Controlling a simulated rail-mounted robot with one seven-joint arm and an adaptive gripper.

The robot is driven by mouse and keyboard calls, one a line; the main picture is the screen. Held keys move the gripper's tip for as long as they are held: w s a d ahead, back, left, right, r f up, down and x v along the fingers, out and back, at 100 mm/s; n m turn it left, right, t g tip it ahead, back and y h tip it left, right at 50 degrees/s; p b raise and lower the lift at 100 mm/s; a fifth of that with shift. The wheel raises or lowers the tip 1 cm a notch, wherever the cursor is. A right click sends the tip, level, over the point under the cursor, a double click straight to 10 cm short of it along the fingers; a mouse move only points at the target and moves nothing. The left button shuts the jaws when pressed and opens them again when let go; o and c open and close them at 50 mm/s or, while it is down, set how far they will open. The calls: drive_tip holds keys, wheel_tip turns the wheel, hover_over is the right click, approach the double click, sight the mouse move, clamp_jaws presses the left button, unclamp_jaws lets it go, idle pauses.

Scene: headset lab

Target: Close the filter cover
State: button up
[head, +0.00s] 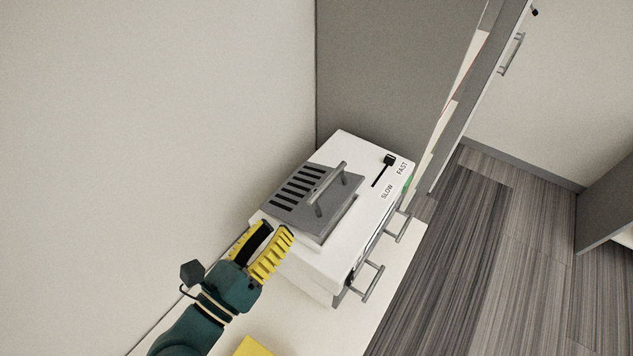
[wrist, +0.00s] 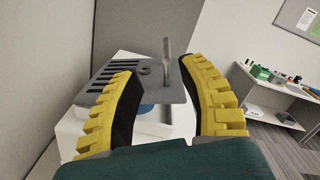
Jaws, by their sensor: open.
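The filter cover (head: 285,199) is a grey slotted plate with a bar handle (head: 330,190), on top of a white machine (head: 345,247). In the wrist view the cover (wrist: 158,86) stands tilted up, apart from the top below it. A round blue part (wrist: 145,109) shows under it, partly hidden by my left finger. My gripper (head: 278,228) has yellow-and-black fingers and is open and empty. In the head view it is at the machine's near left corner, beside the cover. In the wrist view the cover and handle appear between and beyond the fingers.
The machine has a black slider (head: 389,160) marked SLOW and FAST, and drawer handles (head: 367,284) on its right side. A wall stands close on the left. A yellow object (head: 253,347) lies on the white counter (head: 300,325). A shelf with small items (wrist: 270,90) stands farther off.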

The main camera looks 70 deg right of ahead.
drive_tip(key=shift+m+g+y, duration=0.3)
drive_tip(key=shift+m+y, duration=0.1)
drive_tip(key=shift+m, duration=0.1)
drive_tip(key=p+x, duration=0.1)
drive_tip(key=x, duration=0.3)
drive_tip(key=p+x, duration=0.1)
drive_tip(key=x, duration=0.4)
drive_tip(key=s+f+p+x, duration=0.1)
drive_tip(key=p+x, duration=0.1)
drive_tip(key=x, duration=0.3)
drive_tip(key=shift+f, duration=0.1)
clamp_jaws()
